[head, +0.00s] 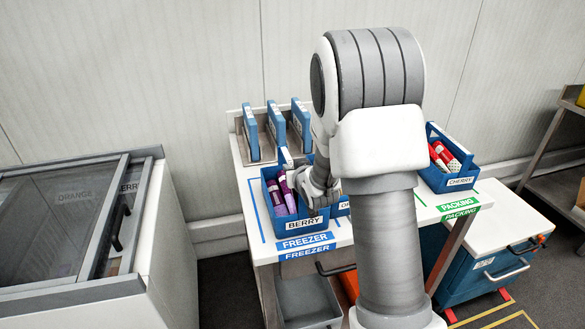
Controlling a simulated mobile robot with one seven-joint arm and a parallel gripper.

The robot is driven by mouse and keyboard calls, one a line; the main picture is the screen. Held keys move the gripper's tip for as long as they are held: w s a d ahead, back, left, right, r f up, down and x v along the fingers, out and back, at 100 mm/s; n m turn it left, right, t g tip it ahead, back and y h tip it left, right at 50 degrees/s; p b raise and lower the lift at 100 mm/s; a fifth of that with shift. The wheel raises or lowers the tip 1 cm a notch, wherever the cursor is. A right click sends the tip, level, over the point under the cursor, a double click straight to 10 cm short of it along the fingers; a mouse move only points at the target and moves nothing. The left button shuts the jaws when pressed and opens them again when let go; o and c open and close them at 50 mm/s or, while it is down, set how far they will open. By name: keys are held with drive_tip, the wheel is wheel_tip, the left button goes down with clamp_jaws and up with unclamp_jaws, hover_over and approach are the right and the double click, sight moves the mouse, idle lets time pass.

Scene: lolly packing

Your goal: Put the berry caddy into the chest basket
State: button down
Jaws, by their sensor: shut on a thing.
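The berry caddy (283,226) is a blue open box with a white BERRY label and purple lolly packs in it. It is in the FREEZER-marked area on the left of the white bench. My gripper (314,196) is at the caddy's right side and is shut on it; my arm and hand hide the exact grip. The freezer chest (150,225) stands at the left with glass lids. A BERRY label shows inside its right end and an ORANGE label farther left; the chest basket itself is hardly visible through the opening and glass.
Another blue caddy is mostly hidden behind my arm. The cherry caddy (453,182) stands in the PACKING area at the right. Several upright blue panels (275,125) stand at the bench's back. A floor gap separates chest and bench. A blue cart (490,275) is at the right.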

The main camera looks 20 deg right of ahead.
idle(0.3)
drive_tip(key=c, duration=0.7)
unclamp_jaws()
drive_tip(key=shift+f, duration=0.1)
